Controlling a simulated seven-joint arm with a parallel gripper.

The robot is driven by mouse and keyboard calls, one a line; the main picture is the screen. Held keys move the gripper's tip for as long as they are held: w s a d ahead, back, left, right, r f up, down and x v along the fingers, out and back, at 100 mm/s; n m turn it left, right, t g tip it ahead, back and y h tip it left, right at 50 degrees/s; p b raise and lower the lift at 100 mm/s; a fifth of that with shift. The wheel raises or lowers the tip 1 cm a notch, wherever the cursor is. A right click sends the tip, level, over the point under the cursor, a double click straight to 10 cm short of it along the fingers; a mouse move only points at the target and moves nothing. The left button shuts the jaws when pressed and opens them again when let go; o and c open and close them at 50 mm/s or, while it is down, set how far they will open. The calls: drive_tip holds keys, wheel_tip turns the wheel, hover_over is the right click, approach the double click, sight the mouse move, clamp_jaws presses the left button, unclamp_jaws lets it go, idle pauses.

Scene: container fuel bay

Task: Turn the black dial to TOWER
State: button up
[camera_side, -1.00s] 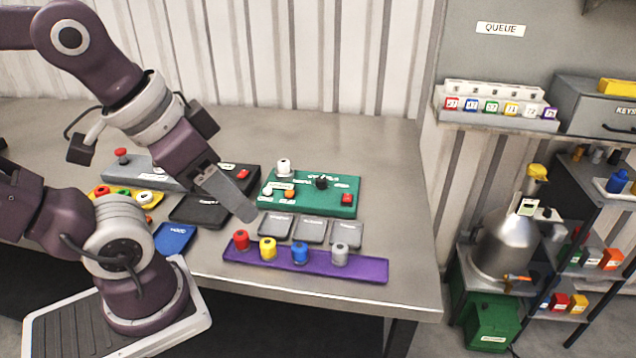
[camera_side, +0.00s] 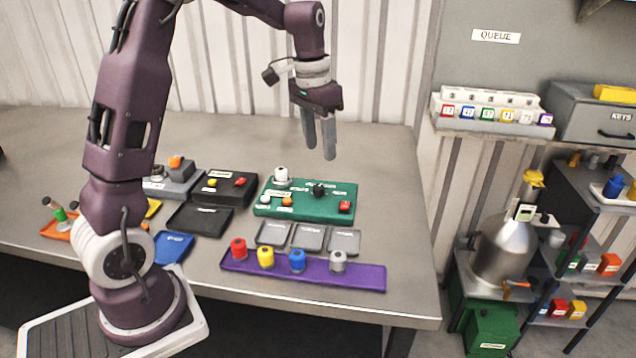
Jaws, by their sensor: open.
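The black dial (camera_side: 319,190) sits on the green panel (camera_side: 335,211), right of the panel's middle. Small white labels stand around the dial; they are too small to read, so I cannot tell which one it points at. The panel also carries a white knob (camera_side: 281,175), an orange button (camera_side: 287,202) and a red button (camera_side: 345,206). My gripper (camera_side: 320,148) is open and empty. Its fingers point down above the back of the green panel, apart from the dial.
In front of the panel lie several grey trays (camera_side: 309,237) and a purple rack (camera_side: 372,278) with red, yellow, blue and grey pegs. A black box (camera_side: 225,187) with yellow and red buttons stands left of the panel. The table is clear behind and right of it.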

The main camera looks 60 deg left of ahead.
drive_tip(key=g, duration=0.1)
hover_over(318, 186)
wheel_tip(318, 186, down, 8)
drive_tip(key=shift+r, duration=0.15)
wheel_tip(318, 186, down, 7)
drive_tip(key=shift+r, duration=0.1)
clamp_jaws()
